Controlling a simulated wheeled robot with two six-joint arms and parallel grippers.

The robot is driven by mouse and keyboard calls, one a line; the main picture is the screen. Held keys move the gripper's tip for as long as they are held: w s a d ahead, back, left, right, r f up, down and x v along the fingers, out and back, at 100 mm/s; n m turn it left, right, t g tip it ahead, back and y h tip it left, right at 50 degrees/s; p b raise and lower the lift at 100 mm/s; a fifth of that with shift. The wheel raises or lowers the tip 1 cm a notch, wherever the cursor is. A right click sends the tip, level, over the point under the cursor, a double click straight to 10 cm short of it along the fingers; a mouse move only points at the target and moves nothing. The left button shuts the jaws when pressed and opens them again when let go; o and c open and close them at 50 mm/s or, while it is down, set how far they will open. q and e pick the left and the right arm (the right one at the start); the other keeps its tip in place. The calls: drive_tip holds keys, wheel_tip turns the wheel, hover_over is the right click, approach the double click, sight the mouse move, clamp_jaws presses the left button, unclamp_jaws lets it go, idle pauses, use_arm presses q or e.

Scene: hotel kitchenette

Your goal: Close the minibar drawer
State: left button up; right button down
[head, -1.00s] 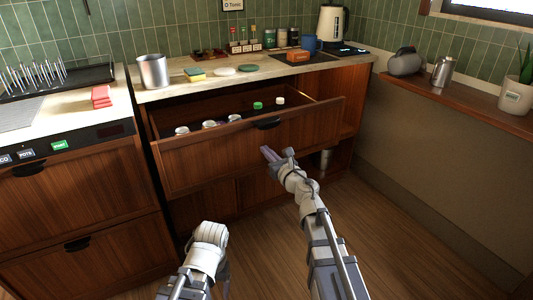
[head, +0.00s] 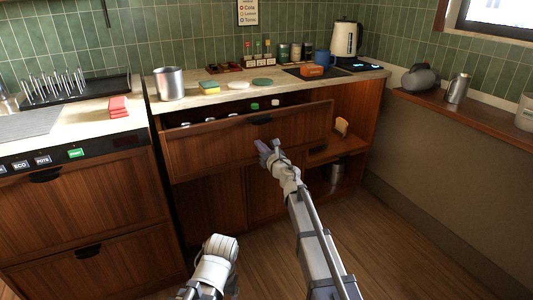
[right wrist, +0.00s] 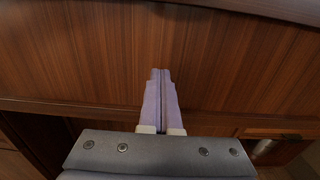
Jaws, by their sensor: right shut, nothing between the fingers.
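The minibar drawer (head: 215,149) is a brown wood drawer with a black handle (head: 260,121). It is partly open under the counter, with caps of several bottles (head: 254,106) showing over its front. My right gripper (head: 263,147) is shut and empty, at the drawer front just below the handle. In the right wrist view its purple fingers (right wrist: 161,88) point at the wood front (right wrist: 80,60) and appear to touch it; the exact contact is hard to tell. My left arm shows at the bottom of the head view, but its fingers are hidden.
The counter (head: 220,96) above holds a steel cup (head: 169,84), sponges and a kettle (head: 344,39). An open shelf (head: 335,150) lies right of the drawer. A dishwasher-like unit (head: 80,200) stands at left. The floor in front is clear.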

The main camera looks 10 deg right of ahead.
drive_tip(key=x, duration=1.6)
drive_tip(key=shift+w+a, duration=0.1)
drive_tip(key=shift+w, duration=0.6)
